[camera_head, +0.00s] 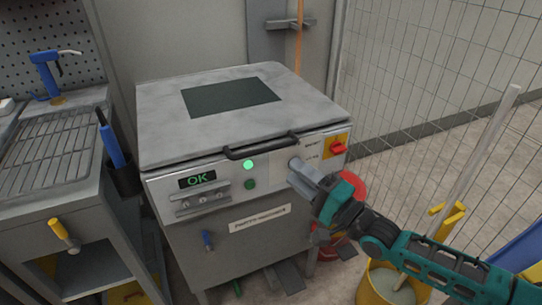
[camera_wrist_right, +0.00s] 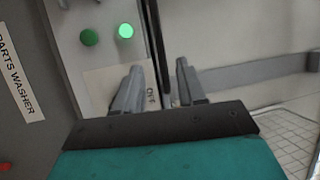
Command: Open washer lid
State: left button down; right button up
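The parts washer (camera_head: 255,235) stands in the middle of the head view, with its grey lid (camera_head: 310,105) down flat on top. A dark window (camera_head: 230,96) is set in the lid. A black bar handle (camera_head: 262,146) runs along the lid's front edge. Contact cannot be told. My left gripper is out of view.
The panel carries an OK display (camera_head: 197,180), a lit green button (camera_head: 248,165) and a red switch (camera_head: 338,147). A bench with a grated sink (camera_head: 45,150) stands left. A yellow mop bucket (camera_head: 385,285) and wire fence (camera_head: 430,70) are right.

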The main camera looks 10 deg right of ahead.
jog(key=x, duration=0.8)
jog(key=shift+w+a+b, duration=0.2)
jog(key=shift+b, duration=0.1)
grip_shut()
